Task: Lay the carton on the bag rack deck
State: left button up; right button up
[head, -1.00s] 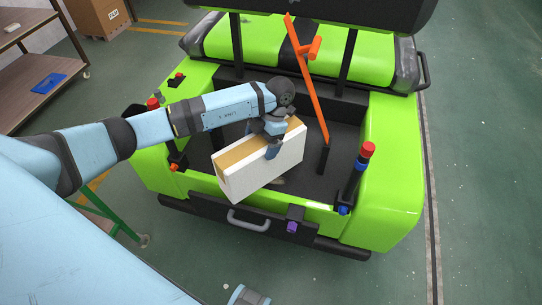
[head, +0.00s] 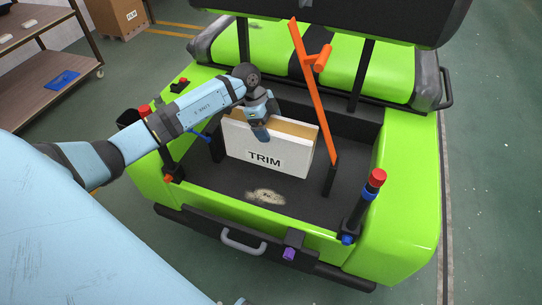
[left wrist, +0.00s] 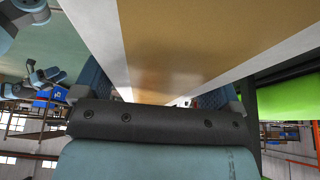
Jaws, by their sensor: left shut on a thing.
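The carton (head: 262,155) is a white box with a brown strip along its top and the word TRIM on its front face. It stands upright on edge over the back part of the dark bag rack deck (head: 220,182); I cannot tell whether it touches the deck. My left gripper (head: 260,132) is shut on its upper edge from above. In the left wrist view the carton (left wrist: 170,45) fills the space between the fingers. A blue arm part, possibly my right arm, shows at the left of that view; its jaws are unclear.
An orange lever (head: 316,90) rises just right of the carton. A post with a red cap (head: 376,178) stands at the deck's front right corner. Green side walls and a seat (head: 290,60) bound the deck. The front deck, with a pale worn patch (head: 265,197), is clear.

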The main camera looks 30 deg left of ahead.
pick_arm(q)
notch_tip(320, 180, down, 9)
jog(key=o, duration=1.4)
jog(key=shift+s, duration=0.1)
jog(key=shift+o, duration=0.2)
jog(key=v, duration=1.1)
jog(key=shift+a+r, duration=0.1)
jog(key=shift+r, duration=0.15)
jog(key=s+d+f+t+h, duration=0.1)
jog(key=s+d+t+h, duration=0.4)
jog(key=d, duration=0.6)
jog(key=s+d+t+h, duration=0.4)
jog(key=d+h, duration=0.2)
jog(key=d, duration=0.5)
jog(key=s+f+n+y, duration=1.2)
jog(key=s+f, duration=0.2)
jog(key=s, duration=0.2)
jog(key=shift+s+f+t, duration=0.2)
jog(key=shift+s+t, duration=0.1)
jog(key=shift+s, duration=0.1)
